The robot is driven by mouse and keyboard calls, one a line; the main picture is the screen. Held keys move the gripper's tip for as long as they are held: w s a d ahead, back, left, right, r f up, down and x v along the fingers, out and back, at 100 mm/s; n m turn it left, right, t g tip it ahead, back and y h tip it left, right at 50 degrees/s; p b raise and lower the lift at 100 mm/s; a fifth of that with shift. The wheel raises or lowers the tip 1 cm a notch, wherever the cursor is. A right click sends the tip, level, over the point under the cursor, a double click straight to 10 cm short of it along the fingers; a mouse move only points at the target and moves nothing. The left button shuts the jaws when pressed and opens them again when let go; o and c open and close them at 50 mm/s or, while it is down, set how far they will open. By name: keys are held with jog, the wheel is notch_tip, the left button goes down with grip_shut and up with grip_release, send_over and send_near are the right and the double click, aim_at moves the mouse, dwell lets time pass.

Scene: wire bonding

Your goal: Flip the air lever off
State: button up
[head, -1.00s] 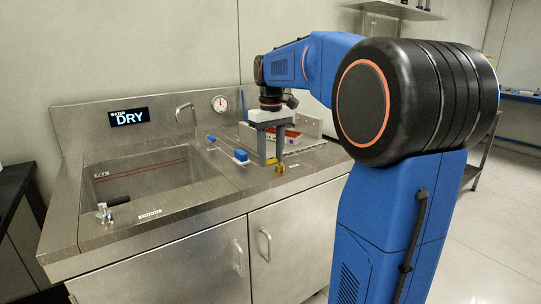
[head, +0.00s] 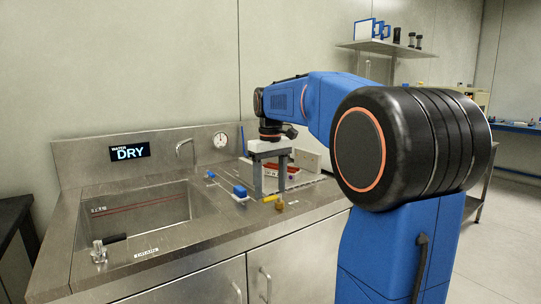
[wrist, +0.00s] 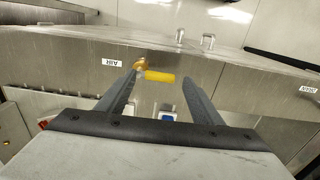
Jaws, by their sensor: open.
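The air lever has a yellow handle (head: 269,199) on a brass valve (head: 279,205) at the front edge of the steel counter. In the wrist view, the yellow handle (wrist: 161,76) points right from the brass body (wrist: 141,66), next to an upside-down AIR label (wrist: 112,62). My gripper (head: 270,190) points down over the counter beside the lever. Its fingers are apart and empty. In the wrist view my gripper (wrist: 159,80) has the handle showing between its fingertips. I cannot tell whether a finger touches the lever.
A blue-headed tool (head: 240,191) lies just left of my gripper. A box with red contents (head: 270,172) stands behind the fingers. A gauge (head: 220,140) and a DRY display (head: 130,152) are on the backsplash.

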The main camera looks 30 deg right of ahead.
aim_at(271, 197)
notch_tip(271, 197, up, 15)
jog(key=shift+r, duration=0.2)
dwell(0.6)
jog(key=s+a+f+t, duration=0.1)
jog(key=s+a+f, duration=0.4)
jog(key=s+f, duration=0.4)
jog(key=s+a+f+t, duration=0.2)
jog(key=s+a+f, duration=0.2)
jog(key=s+f, duration=0.4)
jog(key=s+a+f+t, duration=0.1)
jog(key=s+a+f, duration=0.4)
jog(key=s+f, duration=0.4)
notch_tip(271, 197, down, 7)
jog(key=shift+s+a+f+m+t, duration=0.1)
jog(key=shift+s+a+m+t, duration=0.2)
jog(key=shift+s+t, duration=0.1)
